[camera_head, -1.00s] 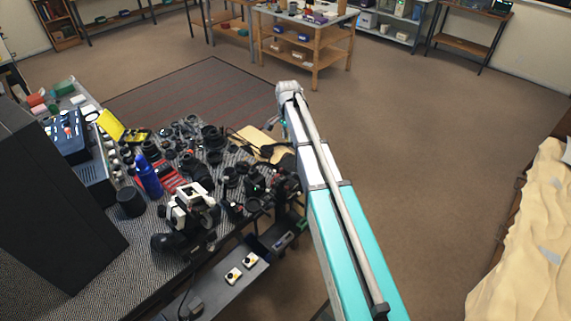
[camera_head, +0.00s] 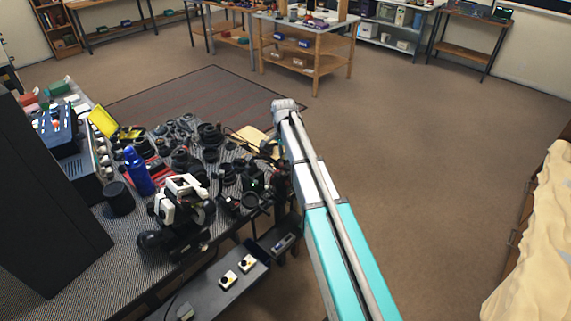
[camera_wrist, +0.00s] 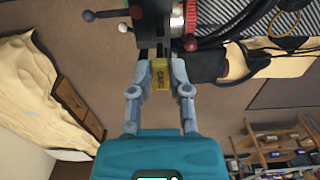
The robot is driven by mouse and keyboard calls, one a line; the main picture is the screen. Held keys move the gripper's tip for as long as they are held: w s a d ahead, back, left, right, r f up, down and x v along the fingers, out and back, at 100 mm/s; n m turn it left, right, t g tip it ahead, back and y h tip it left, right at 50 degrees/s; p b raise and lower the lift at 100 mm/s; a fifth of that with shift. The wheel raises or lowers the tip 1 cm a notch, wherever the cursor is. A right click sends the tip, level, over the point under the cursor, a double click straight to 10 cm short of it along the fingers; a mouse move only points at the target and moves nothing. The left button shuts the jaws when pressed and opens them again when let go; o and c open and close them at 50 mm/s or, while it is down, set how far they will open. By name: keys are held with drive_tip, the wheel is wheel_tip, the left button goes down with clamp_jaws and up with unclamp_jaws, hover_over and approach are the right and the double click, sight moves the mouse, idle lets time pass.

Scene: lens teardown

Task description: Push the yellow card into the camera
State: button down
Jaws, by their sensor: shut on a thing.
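In the wrist view the yellow card (camera_wrist: 160,75) stands between the two grey fingers of my gripper (camera_wrist: 161,62), which is shut on it. Dark lettering shows on its face. The black camera (camera_wrist: 150,14), with a silver ring and red knobs, is at the top of the wrist view, just beyond the fingertips. The card's far end is close to the camera's underside, by dark narrow parts. I cannot tell whether it is inside a slot or only near it. In the head view my arm hides the gripper and card.
The bench (camera_head: 85,262) is crowded with lenses, a blue bottle (camera_head: 138,172) and a white and black device (camera_head: 180,200). Black cables (camera_wrist: 245,30) run beside the camera in the wrist view. Open carpet (camera_head: 430,150) lies right of my arm.

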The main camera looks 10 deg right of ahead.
drive_tip(key=shift+a+f+b, duration=0.1)
drive_tip(key=shift+f+b, duration=0.2)
drive_tip(key=shift+f, duration=0.3)
drive_tip(key=shift+f, duration=0.1)
drive_tip(key=shift+f+b, duration=2.9)
drive_tip(key=shift+b, duration=0.05)
drive_tip(key=shift+s+f+b, duration=0.15)
drive_tip(key=shift+f+b, duration=1.55)
drive_tip(key=shift+b, duration=0.05)
idle(2.0)
